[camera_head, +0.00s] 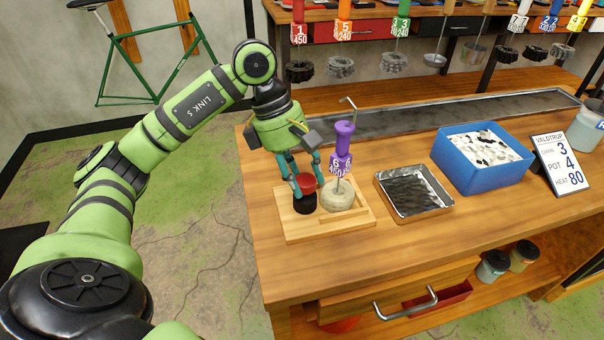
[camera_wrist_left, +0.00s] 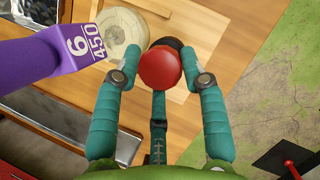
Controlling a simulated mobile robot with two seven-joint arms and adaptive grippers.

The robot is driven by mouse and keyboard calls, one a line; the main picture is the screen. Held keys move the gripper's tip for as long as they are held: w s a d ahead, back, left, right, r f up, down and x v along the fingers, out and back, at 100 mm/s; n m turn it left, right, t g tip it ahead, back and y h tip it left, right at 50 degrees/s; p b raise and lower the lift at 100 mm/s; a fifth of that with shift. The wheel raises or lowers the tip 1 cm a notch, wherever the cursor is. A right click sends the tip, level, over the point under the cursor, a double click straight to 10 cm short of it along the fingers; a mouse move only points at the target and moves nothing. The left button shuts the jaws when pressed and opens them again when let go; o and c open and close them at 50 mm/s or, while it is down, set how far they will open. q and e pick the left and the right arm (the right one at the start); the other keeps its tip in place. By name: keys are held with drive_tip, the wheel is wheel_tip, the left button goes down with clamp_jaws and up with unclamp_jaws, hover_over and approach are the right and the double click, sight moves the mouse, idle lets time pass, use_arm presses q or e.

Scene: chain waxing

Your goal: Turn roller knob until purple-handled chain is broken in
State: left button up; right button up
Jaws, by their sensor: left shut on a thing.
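The red roller knob (camera_head: 306,181) tops a black base (camera_head: 304,204) on a wooden board (camera_head: 355,222). It also shows in the left wrist view (camera_wrist_left: 160,68). My left gripper (camera_head: 304,184) is over it from above, its teal fingers shut on the knob. A pale round roller (camera_head: 347,197) sits just right of the knob; it is partly covered in the left wrist view (camera_wrist_left: 121,38). The purple handle (camera_head: 343,143), with a tag reading 6 and 450, stands upright above the roller. The chain itself is hard to make out. My right gripper is not in view.
A metal tray (camera_head: 441,206) lies right of the board. A blue bin (camera_head: 480,180) of pale and dark pieces and a sign (camera_head: 560,163) stand beyond. Chains hang from coloured handles at the back. The bench front is clear.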

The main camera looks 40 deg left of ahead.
use_arm(q)
drive_tip(key=shift+s+d+f+n+t+b, duration=0.15)
drive_tip(key=shift+n+t+b, duration=0.25)
drive_tip(key=shift+n+b, duration=0.65)
drive_tip(key=n+t+b, duration=0.1)
drive_tip(key=n, duration=0.2)
drive_tip(key=shift+s, duration=0.1)
drive_tip(key=n+t+y+b, duration=0.1)
drive_tip(key=n, duration=0.2)
drive_tip(key=shift+d+n+t+y, duration=0.1)
drive_tip(key=shift+n+t+y, duration=0.4)
drive_tip(key=shift+n, duration=1.25)
drive_tip(key=o, duration=1.1)
drive_tip(key=shift+d, duration=0.1)
drive_tip(key=shift+y, duration=0.3)
